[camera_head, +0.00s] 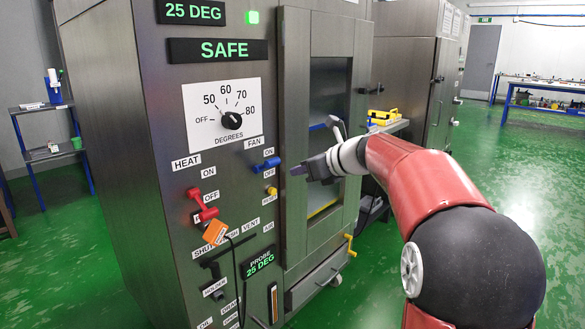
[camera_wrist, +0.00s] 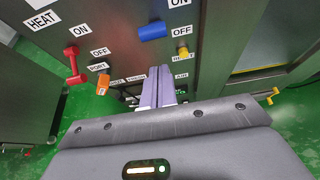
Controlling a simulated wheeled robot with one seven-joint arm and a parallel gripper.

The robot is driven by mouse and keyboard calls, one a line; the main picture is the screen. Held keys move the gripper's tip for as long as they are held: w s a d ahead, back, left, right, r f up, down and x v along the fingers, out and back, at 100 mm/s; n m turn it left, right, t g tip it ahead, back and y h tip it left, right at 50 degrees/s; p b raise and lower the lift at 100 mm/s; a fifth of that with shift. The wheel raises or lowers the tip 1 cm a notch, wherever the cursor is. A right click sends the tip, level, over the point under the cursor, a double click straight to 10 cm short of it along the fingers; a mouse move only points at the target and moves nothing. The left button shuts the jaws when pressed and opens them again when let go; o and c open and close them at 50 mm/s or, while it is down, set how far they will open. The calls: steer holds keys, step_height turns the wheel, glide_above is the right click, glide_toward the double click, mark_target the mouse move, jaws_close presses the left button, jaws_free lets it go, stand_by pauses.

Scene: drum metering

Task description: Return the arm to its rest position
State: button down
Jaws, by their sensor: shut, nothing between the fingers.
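My gripper (camera_head: 299,171) is at the front of the steel cabinet (camera_head: 115,130), near the right edge of its control panel and in front of the windowed door. In the wrist view its two fingers (camera_wrist: 158,93) are together with nothing between them. My red arm reaches in from the lower right. The panel reads "25 DEG" and "SAFE". The dial (camera_head: 231,120) has a black knob. A red heat lever (camera_head: 203,206) and a blue fan lever (camera_head: 266,164) stand apart from my gripper.
An orange tag-like piece (camera_head: 215,233) with a black cable hangs on the panel below the red lever. A yellow item (camera_head: 382,117) sits on a shelf right of the door. A blue-legged rack (camera_head: 45,150) stands at left. Green floor is clear at right.

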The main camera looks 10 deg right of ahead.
steer(key=v, duration=0.7)
steer(key=s+a+f+n+g+h, duration=0.2)
steer(key=s+a+f+n, duration=0.2)
steer(key=s+n, duration=0.4)
steer(key=s+a+f+n+g+h, duration=0.2)
steer(key=s+a+f+n, duration=0.3)
steer(key=s, duration=0.5)
steer(key=s+d+f+n+h, duration=0.3)
steer(key=s+f+n, duration=0.7)
steer(key=s+n, duration=0.3)
steer(key=n, duration=0.2)
steer(key=shift+s+n+g+h, duration=0.4)
